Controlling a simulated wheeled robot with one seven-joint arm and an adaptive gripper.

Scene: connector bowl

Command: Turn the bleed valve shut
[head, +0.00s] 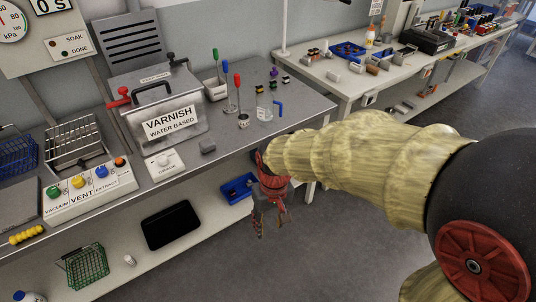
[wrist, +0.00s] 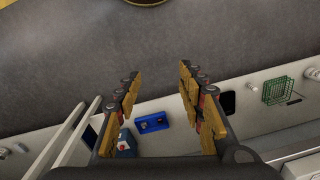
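A steel tank (head: 160,105) labelled "VARNISH WATER BASED" stands on the bench in the head view. A red-handled valve (head: 120,98) sticks out at its left side, and a black fitting (head: 173,60) sits at its upper right. I cannot tell from any readable label which is the bleed valve. My gripper (head: 268,215) hangs beyond the bench's front edge, well right of and below the tank, pointing down. In the wrist view my gripper (wrist: 158,82) is open with nothing between its fingers. The wrist view does not show the tank.
A control box (head: 92,190) with coloured knobs and a small white knob box (head: 163,165) stand along the bench front. A grey block (head: 208,147), a glass jug (head: 264,107) and screwdrivers (head: 239,95) stand right of the tank. A blue bin (head: 238,188) is on the lower shelf.

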